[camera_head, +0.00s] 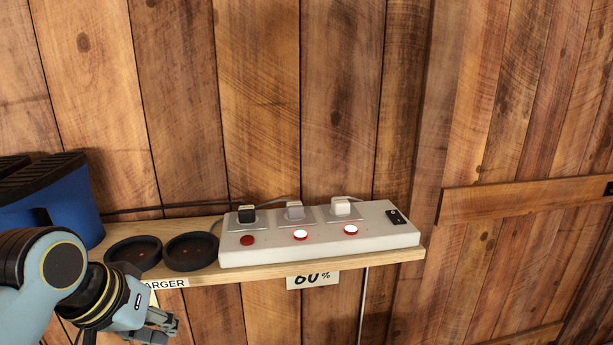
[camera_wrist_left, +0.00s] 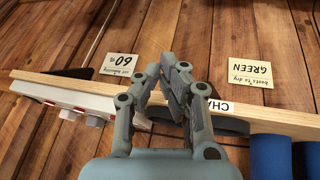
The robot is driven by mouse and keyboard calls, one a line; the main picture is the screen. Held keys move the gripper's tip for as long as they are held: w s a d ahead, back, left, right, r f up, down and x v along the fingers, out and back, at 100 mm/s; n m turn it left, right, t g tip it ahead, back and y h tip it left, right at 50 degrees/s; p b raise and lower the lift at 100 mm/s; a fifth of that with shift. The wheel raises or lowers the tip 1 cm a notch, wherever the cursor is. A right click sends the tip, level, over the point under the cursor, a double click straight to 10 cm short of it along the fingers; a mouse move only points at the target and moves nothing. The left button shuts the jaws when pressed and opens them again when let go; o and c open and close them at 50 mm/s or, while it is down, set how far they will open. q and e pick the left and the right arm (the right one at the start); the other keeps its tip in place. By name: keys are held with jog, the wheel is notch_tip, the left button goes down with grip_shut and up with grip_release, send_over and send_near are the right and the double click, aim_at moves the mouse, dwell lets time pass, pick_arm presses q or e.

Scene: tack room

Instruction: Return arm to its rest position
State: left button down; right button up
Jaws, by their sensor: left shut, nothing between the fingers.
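My left gripper (camera_head: 163,322) is at the lower left of the head view, just in front of and below the front edge of the wooden shelf (camera_head: 400,257). Its fingers are together with nothing between them. In the left wrist view the gripper (camera_wrist_left: 170,82) is in the middle, over the shelf edge beside the partly hidden charger label (camera_wrist_left: 218,107). My left arm comes in from the left and covers part of the shelf's left end. My right gripper is in neither view.
A white power strip (camera_head: 320,254) with three plugs and round buttons, two lit, stands on the shelf. Notes hang below the edge, one reading 60% (camera_head: 313,280). A plank wall stands behind.

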pick_arm(q)
jog(key=s+a+m+g+y, duration=0.1)
jog(key=s+a, duration=0.2)
jog(key=s, duration=0.8)
jog(key=s+a+m+g+y, duration=0.1)
jog(key=s+a+y, duration=0.1)
jog(key=s, duration=0.8)
jog(key=s+a+f+g+b, duration=0.2)
jog(key=f+b, duration=1.2)
jog(key=f, duration=2.8)
jog(key=s+a+f+b, duration=0.1)
jog(key=s+f+b, duration=0.4)
jog(key=s+f, duration=0.4)
jog(key=s+a+f+b, duration=0.1)
jog(key=s+f+b, duration=0.4)
jog(key=s+f, duration=0.4)
notch_tip(320, 180, down, 7)
jog(key=shift+s+r+n+g, duration=0.1)
jog(key=shift+s+n+g, duration=0.2)
jog(key=shift+s+n, duration=0.1)
